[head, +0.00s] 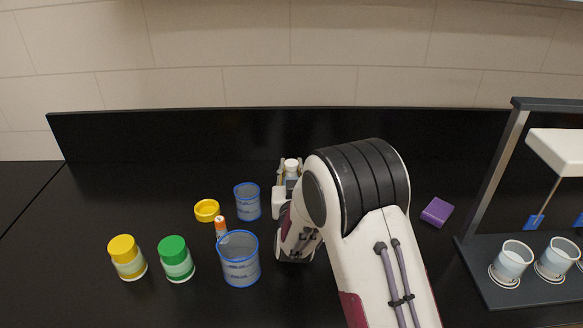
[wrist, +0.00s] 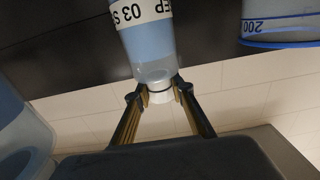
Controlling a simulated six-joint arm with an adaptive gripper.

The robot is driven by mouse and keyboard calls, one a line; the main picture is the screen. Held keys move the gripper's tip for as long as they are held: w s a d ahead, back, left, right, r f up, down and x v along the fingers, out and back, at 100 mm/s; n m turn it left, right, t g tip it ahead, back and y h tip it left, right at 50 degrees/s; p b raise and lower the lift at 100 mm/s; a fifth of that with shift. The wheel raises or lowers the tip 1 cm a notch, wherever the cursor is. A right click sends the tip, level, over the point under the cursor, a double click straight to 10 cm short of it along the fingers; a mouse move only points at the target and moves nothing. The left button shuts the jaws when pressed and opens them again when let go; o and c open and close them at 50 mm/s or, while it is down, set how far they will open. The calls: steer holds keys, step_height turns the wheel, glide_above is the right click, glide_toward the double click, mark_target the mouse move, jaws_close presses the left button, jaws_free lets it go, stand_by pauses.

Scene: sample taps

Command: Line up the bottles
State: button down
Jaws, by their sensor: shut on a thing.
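A bottle with a yellow cap (head: 127,258) and a bottle with a green cap (head: 176,259) stand side by side at the front left. My gripper (head: 291,172) is shut on a white-capped bottle (head: 291,164) behind my arm. In the wrist view my fingers (wrist: 162,92) close around the neck of this bottle (wrist: 150,45), which has a printed label with "03". My arm hides most of the bottle in the head view, so I cannot tell whether its base touches the counter. An orange-capped container (head: 220,225) stands partly hidden behind the front beaker.
Two blue-rimmed beakers, front (head: 239,262) and rear (head: 247,204), stand left of my arm. A yellow dish (head: 207,211) lies near them. A purple block (head: 437,212) lies to the right. A tap stand (head: 500,180) with cups (head: 511,263) is at far right. The back left counter is clear.

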steer(key=shift+f, duration=0.55)
stand_by(0.4)
steer(key=c, duration=1.7)
jaws_free()
steer(key=shift+s, duration=0.1)
steer(key=shift+s, duration=5.9)
steer(key=shift+r, duration=0.1)
